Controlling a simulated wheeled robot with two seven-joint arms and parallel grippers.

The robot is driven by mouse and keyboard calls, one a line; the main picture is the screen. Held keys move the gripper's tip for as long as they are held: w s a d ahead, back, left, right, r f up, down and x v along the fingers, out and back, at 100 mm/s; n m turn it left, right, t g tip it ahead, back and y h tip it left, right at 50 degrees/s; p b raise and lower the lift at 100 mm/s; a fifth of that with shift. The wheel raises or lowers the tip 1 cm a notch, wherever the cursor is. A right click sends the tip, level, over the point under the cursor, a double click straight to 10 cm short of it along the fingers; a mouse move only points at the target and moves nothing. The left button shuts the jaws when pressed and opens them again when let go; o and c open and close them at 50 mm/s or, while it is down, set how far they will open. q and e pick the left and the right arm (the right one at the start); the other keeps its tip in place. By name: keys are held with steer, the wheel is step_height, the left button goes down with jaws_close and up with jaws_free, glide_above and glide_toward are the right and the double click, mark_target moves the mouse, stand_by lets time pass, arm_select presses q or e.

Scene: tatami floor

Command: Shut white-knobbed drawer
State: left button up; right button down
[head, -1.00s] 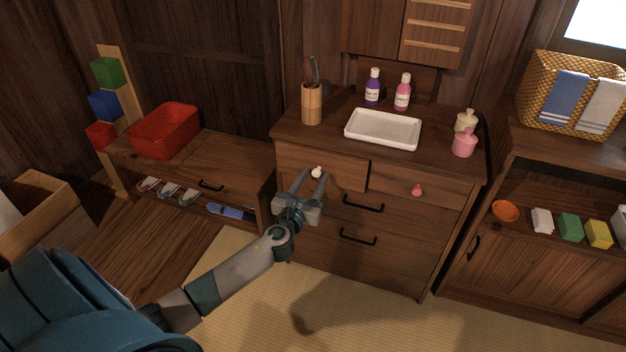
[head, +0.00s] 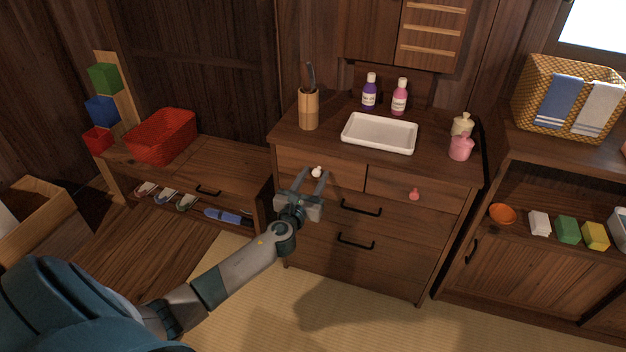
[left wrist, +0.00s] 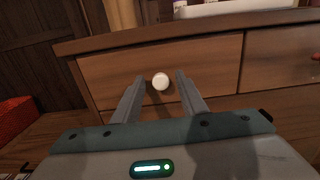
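The white knob (head: 316,172) is on the front of the upper left drawer (head: 345,177) of the dark wooden washstand. The drawer front looks close to flush with the cabinet; a small gap is hard to judge. My left gripper (head: 315,175) is open, its fingers pointing at the drawer front on either side of the knob. In the left wrist view the white knob (left wrist: 160,81) sits between the two fingertips (left wrist: 160,78), before the drawer front (left wrist: 215,65). I cannot tell whether the fingers touch the wood. My right gripper is not in view.
The neighbouring drawer has a pink knob (head: 414,194). Below are drawers with black handles (head: 361,208). On top stand a white basin (head: 380,133), a wooden cup (head: 308,108) and bottles (head: 399,97). A low bench with a red basket (head: 162,136) is left; tatami floor in front is clear.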

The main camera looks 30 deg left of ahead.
arm_select(q)
steer(key=shift+w+f, duration=0.1)
steer(key=shift+f, duration=0.05)
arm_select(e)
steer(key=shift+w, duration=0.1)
arm_select(q)
steer(key=shift+s, duration=0.25)
steer(key=shift+s+d, duration=0.2)
steer(key=shift+s, duration=0.4)
steer(key=v, duration=1.5)
steer(key=shift+s+p, duration=0.35)
steer(key=shift+s, duration=0.05)
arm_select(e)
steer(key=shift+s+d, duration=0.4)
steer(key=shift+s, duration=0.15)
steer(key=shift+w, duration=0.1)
